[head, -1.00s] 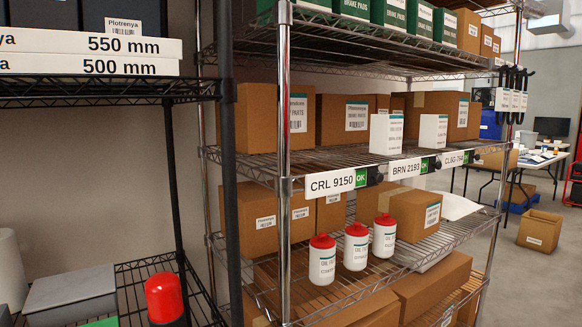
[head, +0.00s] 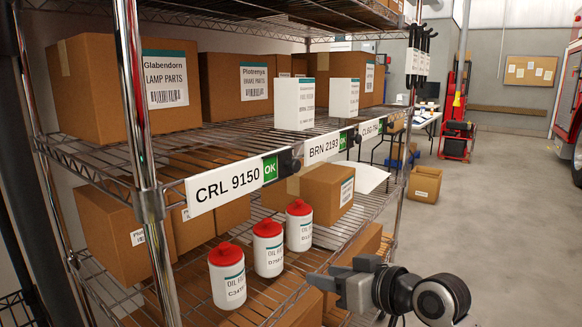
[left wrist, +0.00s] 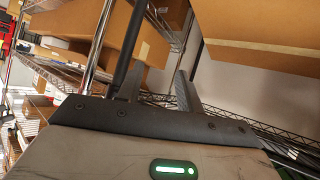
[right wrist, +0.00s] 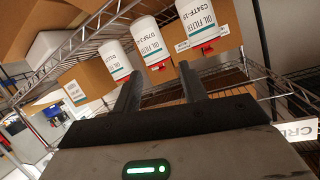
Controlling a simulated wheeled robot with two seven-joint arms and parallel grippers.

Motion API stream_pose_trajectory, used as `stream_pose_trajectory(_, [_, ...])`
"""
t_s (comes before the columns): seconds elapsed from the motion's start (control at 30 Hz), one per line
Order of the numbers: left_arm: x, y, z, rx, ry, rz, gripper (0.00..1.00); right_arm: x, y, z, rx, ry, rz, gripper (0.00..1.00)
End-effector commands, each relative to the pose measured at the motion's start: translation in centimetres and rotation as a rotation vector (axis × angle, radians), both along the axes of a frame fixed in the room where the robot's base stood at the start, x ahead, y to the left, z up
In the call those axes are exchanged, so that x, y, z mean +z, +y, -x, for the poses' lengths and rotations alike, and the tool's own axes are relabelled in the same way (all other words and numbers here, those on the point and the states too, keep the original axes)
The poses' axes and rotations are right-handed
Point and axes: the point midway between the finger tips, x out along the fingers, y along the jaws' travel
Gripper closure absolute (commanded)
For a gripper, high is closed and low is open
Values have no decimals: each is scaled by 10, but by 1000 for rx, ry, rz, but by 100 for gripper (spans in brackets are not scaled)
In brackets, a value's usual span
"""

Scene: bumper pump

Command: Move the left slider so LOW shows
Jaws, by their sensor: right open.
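The left slider's black knob (head: 289,161) sits on the shelf edge, right of the white CRL 9150 label (head: 228,187). Between them a green panel (head: 270,168) reads OK; LOW is not visible there. My right gripper (head: 322,277) is below and right of this slider in the head view, apart from it, in front of the lower shelf. In the right wrist view its fingers (right wrist: 160,82) are apart and empty, and part of the CRL label (right wrist: 298,130) shows at the right edge. My left gripper (left wrist: 158,82) shows only in its wrist view, fingers apart and empty.
The BRN 2193 label (head: 322,147) and its knob (head: 353,136) are farther along the edge. White bottles with red caps (head: 268,250) stand on the lower shelf. A chrome post (head: 140,150) rises left of the CRL label. The floor at right (head: 500,220) is clear.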

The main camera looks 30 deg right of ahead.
Motion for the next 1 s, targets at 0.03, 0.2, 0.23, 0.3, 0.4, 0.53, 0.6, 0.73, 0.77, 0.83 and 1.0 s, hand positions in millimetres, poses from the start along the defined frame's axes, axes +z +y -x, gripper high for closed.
stream_pose_trajectory(0.03, [0, 0, 0, 0, -1, 2, 64, 52, -15, 4, 22, -86, -4, 58])
stream_pose_trajectory(0.2, [0, -1, 0, 0, -1, 4, 64, 157, -33, 55, 139, -280, 39, 58])
stream_pose_trajectory(0.23, [0, -1, 0, 0, -1, 4, 64, 167, -34, 64, 155, -306, 51, 58])
stream_pose_trajectory(0.3, [0, -1, 0, 0, -2, 4, 64, 183, -34, 81, 183, -348, 81, 58])
stream_pose_trajectory(0.4, [1, -1, 1, 1, -1, 5, 64, 193, -33, 93, 206, -379, 106, 58])
stream_pose_trajectory(0.53, [4, -1, 1, 0, -1, 3, 64, 196, -28, 86, 217, -384, 108, 58])
stream_pose_trajectory(0.6, [6, 0, 1, 0, -2, 0, 64, 196, -23, 76, 217, -384, 106, 58])
stream_pose_trajectory(0.73, [9, 1, 2, -1, 2, -10, 64, 197, -13, 50, 218, -383, 104, 58])
stream_pose_trajectory(0.77, [9, 1, 2, -1, 2, -11, 64, 197, -10, 44, 218, -383, 104, 58])
stream_pose_trajectory(0.83, [10, 1, 3, -2, 6, -16, 64, 197, -4, 30, 217, -383, 102, 58])
stream_pose_trajectory(1.0, [8, 2, 4, -3, 17, -26, 64, 196, 10, -4, 217, -381, 104, 58])
